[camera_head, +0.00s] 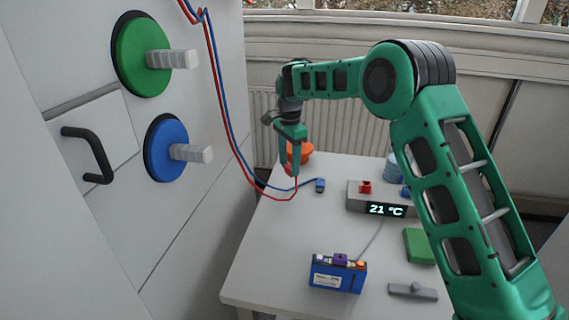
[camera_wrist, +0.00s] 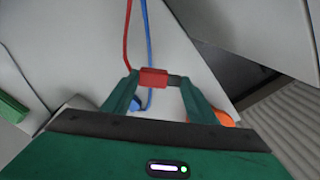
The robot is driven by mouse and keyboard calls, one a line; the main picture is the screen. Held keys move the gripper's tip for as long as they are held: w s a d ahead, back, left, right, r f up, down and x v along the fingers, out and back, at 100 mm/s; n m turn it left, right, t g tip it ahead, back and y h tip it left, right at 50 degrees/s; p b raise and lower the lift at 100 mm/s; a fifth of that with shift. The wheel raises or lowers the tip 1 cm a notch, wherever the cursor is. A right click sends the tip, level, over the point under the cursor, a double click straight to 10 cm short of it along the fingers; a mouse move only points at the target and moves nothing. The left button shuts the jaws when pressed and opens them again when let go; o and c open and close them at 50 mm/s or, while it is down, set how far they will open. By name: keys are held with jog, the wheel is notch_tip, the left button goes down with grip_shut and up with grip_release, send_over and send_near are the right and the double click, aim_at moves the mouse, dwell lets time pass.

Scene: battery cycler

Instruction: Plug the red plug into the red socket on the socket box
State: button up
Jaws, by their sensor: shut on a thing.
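My gripper (camera_head: 292,164) is shut on the red plug (camera_head: 289,170) above the back left part of the table. In the wrist view the red plug (camera_wrist: 153,78) sits between the two green fingertips, with its red cable running upward. The grey socket box (camera_head: 354,203) stands to the right of my gripper, with a lit display reading 21 °C. The red socket (camera_head: 365,187) is on top of the box, apart from the plug. My arm hides part of the box's right side.
The blue plug (camera_head: 320,185) lies on the table (camera_head: 270,240) between gripper and box. An orange object (camera_head: 302,150) is behind my gripper. A blue battery (camera_head: 338,275), a green block (camera_head: 418,246) and a grey piece (camera_head: 412,291) lie in front. Red and blue cables hang at left.

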jog(key=m, duration=0.1)
jog(key=w+d+m, duration=0.1)
jog(key=m, duration=0.1)
jog(key=f+m, duration=0.1)
jog(key=m, duration=0.1)
jog(key=shift+w+d, duration=0.15)
jog(key=shift+d, duration=0.1)
jog(key=m, duration=0.3)
jog(key=shift+w+d+f, duration=0.25)
jog(key=shift+w+d, duration=0.05)
jog(key=shift+d, duration=0.1)
jog(key=shift+f, duration=2.35)
jog(key=o, duration=1.1)
jog(key=shift+c, duration=0.2)
